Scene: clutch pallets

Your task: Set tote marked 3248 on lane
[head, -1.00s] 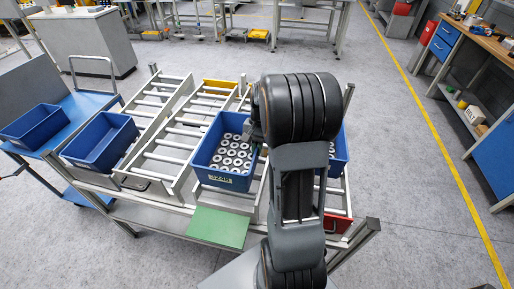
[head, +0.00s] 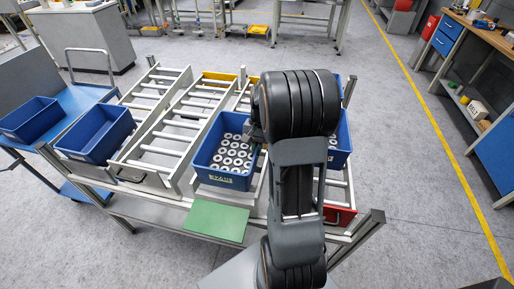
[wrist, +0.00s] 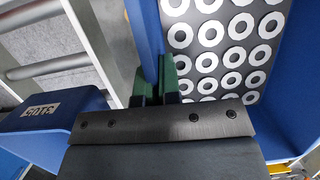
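A blue tote (head: 236,182) filled with grey discs is over the roller lane in front of me; its front label is too small to read surely. It also shows in the wrist view (wrist: 290,125) at the right. My gripper (wrist: 157,90) has its green fingers on either side of this tote's wall and appears closed on it. In the head view my gripper is mostly hidden by my arm at the tote's right wall. I cannot tell whether the tote's bottom touches the rollers. The roller lane (head: 176,137) to its left looks empty.
Another blue tote (head: 341,143) is partly behind my arm; a labelled blue tote (wrist: 80,118) is close left in the wrist view. Blue totes stand at the left lane (head: 95,137) and on the cart (head: 31,121). A red part (head: 338,216) and green plate (head: 216,223) are at the rack front.

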